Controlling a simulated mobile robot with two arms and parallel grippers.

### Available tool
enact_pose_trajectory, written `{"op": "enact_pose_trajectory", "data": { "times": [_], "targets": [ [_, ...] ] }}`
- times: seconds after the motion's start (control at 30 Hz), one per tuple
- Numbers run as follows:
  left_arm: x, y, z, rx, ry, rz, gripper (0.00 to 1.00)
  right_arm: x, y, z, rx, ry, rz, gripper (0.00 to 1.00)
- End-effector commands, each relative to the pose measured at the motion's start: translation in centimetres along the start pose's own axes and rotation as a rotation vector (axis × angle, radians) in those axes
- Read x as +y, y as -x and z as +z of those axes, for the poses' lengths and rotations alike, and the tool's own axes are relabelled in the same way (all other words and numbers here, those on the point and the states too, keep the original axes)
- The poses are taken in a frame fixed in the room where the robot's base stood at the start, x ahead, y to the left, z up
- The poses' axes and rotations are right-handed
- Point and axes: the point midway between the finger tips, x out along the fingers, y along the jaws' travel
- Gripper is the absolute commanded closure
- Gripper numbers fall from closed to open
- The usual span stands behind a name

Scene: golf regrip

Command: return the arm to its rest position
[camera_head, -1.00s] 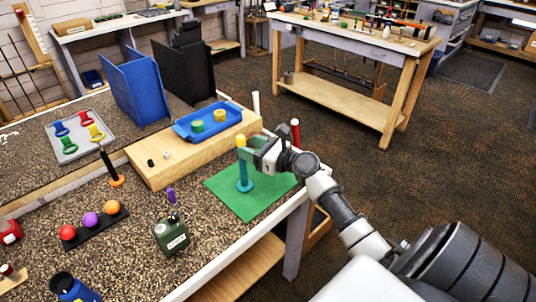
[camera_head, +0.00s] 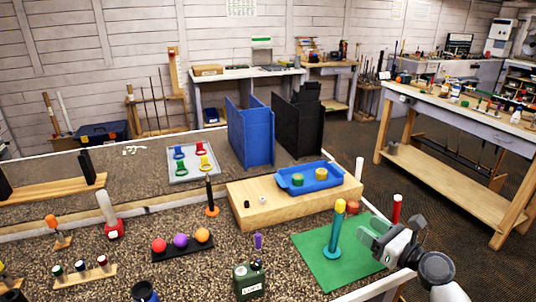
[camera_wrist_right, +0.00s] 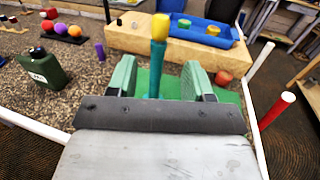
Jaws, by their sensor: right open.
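My right gripper (camera_head: 371,236) is open and empty, low over the right part of the green mat (camera_head: 308,252). Its green-padded fingers point left, toward a teal post with a yellow top (camera_head: 335,235). The post stands upright on the mat. In the head view there is a gap between the fingers and the post. In the right wrist view the post (camera_wrist_right: 157,58) shows between the two spread fingers (camera_wrist_right: 160,80), beyond the palm; its lower part is hidden. My left gripper is not in view.
A wooden block (camera_head: 238,206) carries a blue tray (camera_head: 283,187) with green and yellow round pieces. A red post (camera_head: 396,210) stands close behind my right gripper. A green canister (camera_head: 247,284) is front left of the mat. Open floor lies to the right.

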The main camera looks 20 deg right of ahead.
Motion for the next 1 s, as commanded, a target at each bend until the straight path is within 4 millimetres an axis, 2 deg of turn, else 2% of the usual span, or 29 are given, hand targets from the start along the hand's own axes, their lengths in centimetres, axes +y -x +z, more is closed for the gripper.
{"op": "enact_pose_trajectory", "data": {
  "times": [0.07,0.13,0.23,0.4,0.5,0.6,0.7,0.8,1.0],
  "targets": [
    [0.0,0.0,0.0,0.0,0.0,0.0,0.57,0.3,0.0,-0.2,0.007,0.016,0.007,0.49],
    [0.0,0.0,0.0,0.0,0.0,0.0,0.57,1.6,0.0,-1.0,0.036,0.083,0.035,0.49],
    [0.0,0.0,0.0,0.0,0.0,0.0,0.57,5.2,0.2,-3.5,0.122,0.31,0.13,0.49],
    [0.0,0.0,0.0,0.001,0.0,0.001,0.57,14.3,2.5,-9.4,0.283,0.941,0.444,0.49],
    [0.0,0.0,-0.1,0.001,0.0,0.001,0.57,18.7,4.9,-12.2,0.333,1.318,0.668,0.49],
    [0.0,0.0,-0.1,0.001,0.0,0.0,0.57,22.0,7.7,-14.0,0.348,1.659,0.901,0.49],
    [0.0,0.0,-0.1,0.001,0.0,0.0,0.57,24.1,10.1,-14.8,0.341,1.92,1.107,0.49],
    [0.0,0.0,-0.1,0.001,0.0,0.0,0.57,25.2,12.1,-15.0,0.326,2.099,1.274,0.49],
    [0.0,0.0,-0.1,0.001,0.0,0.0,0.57,26.4,15.1,-14.7,0.29,2.324,1.547,0.49]
  ]
}}
